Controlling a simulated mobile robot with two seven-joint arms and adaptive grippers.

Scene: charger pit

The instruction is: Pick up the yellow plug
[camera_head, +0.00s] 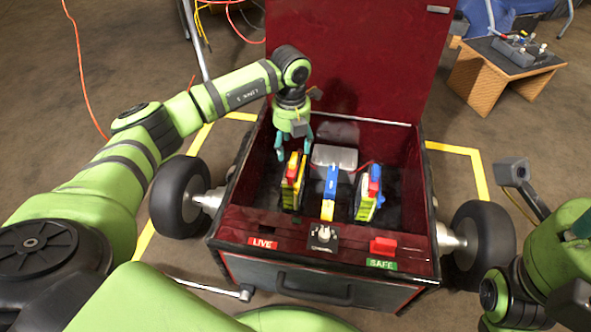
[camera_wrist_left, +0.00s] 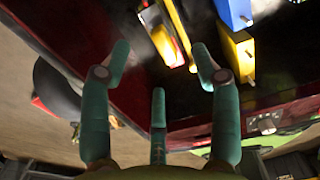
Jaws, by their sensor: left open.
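A yellow plug-like piece (camera_head: 292,172) with red and dark parts stands at the left inside the dark red box (camera_head: 345,228). It also shows in the left wrist view (camera_wrist_left: 162,46), beyond my fingertips. A blue and yellow piece (camera_head: 330,190) stands in the middle, and a yellow, blue and red piece (camera_head: 368,195) at the right. My left gripper (camera_head: 294,148) points down just above the leftmost piece, teal fingers open and empty. In the left wrist view the fingers (camera_wrist_left: 160,58) are spread, apart from the piece. My right gripper is not in view, only part of the right arm.
A grey block (camera_head: 334,158) lies behind the pieces. The front ledge carries a LIVE label (camera_head: 263,243), a switch (camera_head: 323,238), a red block (camera_head: 383,245) and a SAFE label (camera_head: 381,264). The raised lid (camera_head: 355,60) stands behind; wheels flank the box.

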